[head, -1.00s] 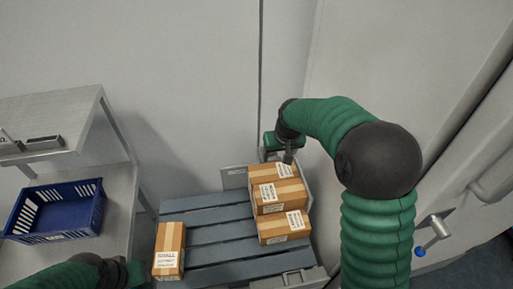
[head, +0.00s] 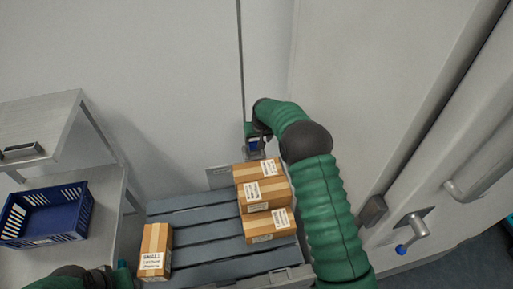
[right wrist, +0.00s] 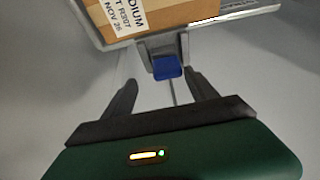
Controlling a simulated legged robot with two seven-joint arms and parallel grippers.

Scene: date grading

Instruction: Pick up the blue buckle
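The blue buckle (right wrist: 167,67) is a small block on a grey bracket below the slatted platform's edge in the right wrist view. In the head view a small blue patch (head: 253,144), apparently the buckle, shows by my right gripper (head: 256,138), behind the stacked cartons. In the right wrist view my right gripper (right wrist: 162,80) is open, its two dark fingers apart. The buckle lies just beyond the fingertips, not held. My left gripper (head: 116,277) is partly in view at the bottom left of the head view; its fingers cannot be made out.
Cartons (head: 262,192) are stacked at the platform's right, close to my right gripper. Another carton (head: 156,252) stands at the left of the slatted platform (head: 190,233). A blue crate (head: 45,215) sits on the left shelf. A door handle (head: 411,232) is at right.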

